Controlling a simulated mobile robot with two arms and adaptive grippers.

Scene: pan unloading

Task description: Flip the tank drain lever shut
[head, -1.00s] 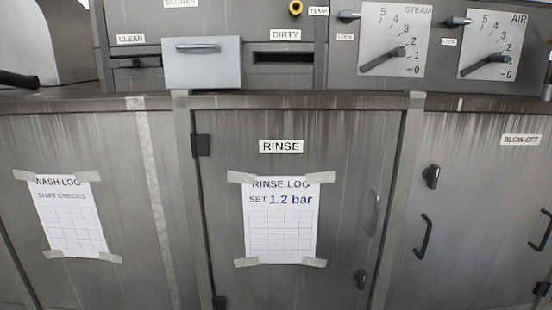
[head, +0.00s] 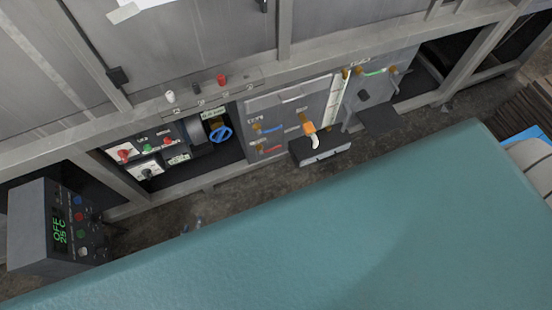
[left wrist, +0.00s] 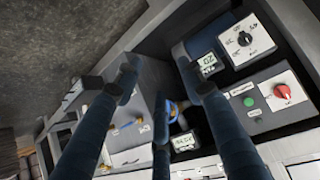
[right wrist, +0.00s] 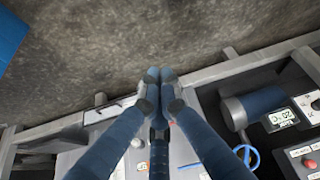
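A grey panel (head: 283,108) low under the bench carries a blue lever (head: 268,128), a red lever (head: 269,148) and an orange lever with a pale end (head: 312,132). A green lever (head: 374,72) is on the part to the right. The labels are too small to read, so I cannot tell which is the tank drain lever. The left gripper (left wrist: 158,76) has its fingers spread, empty, in front of the blue lever (left wrist: 128,125) and a blue handwheel (left wrist: 172,112). The right gripper (right wrist: 160,78) has its fingertips together, with nothing seen between them. I cannot make out either gripper in the head view.
A control box with dials (head: 145,160) stands left of the blue handwheel (head: 220,134). A dark box with a green display (head: 58,235) stands at lower left. The bench frame rail (head: 300,58) runs above. Concrete floor (right wrist: 130,40) shows in front.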

